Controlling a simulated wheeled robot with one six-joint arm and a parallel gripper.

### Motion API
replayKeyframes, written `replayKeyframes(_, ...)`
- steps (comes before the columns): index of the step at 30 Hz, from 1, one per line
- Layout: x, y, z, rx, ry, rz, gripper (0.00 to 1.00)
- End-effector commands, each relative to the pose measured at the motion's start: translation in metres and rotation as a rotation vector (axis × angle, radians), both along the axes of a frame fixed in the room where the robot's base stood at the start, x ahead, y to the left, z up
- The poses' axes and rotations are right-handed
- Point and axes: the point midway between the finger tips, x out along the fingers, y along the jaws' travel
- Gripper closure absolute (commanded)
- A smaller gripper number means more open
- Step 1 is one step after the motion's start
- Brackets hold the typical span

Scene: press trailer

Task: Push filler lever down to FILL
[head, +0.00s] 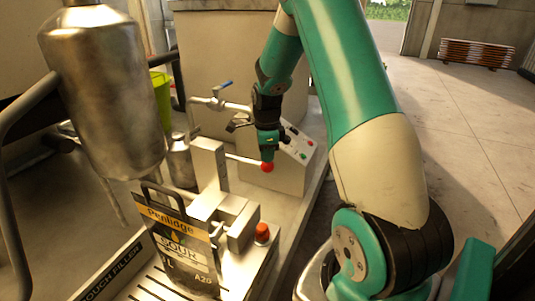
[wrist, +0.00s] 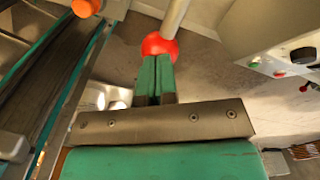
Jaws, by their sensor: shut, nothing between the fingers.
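The filler lever is a pale rod ending in a red ball knob (head: 267,167). In the head view the rod runs nearly level, from the filler's upright block on the left to the knob. The knob also shows in the wrist view (wrist: 160,43), with the rod rising from it. My gripper (head: 268,157) is shut and empty, pointing down right above the knob. In the wrist view the closed green fingertips (wrist: 156,60) overlap the knob's near edge; whether they touch it I cannot tell. No FILL marking is readable.
A black juice pouch (head: 181,250) stands in the filler, beside an orange-red button (head: 262,231). A steel vessel (head: 103,90) hangs at left. A control box (head: 290,160) with buttons stands just behind my gripper. A tap with a blue handle (head: 222,85) is farther back.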

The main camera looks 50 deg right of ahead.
Motion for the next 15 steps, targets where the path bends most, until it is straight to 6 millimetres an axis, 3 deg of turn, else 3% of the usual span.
replayKeyframes(5,0.000,0.000,0.010,0.000,0.000,0.000,1.00)
replayKeyframes(15,0.000,0.000,0.054,0.000,0.000,0.000,1.00)
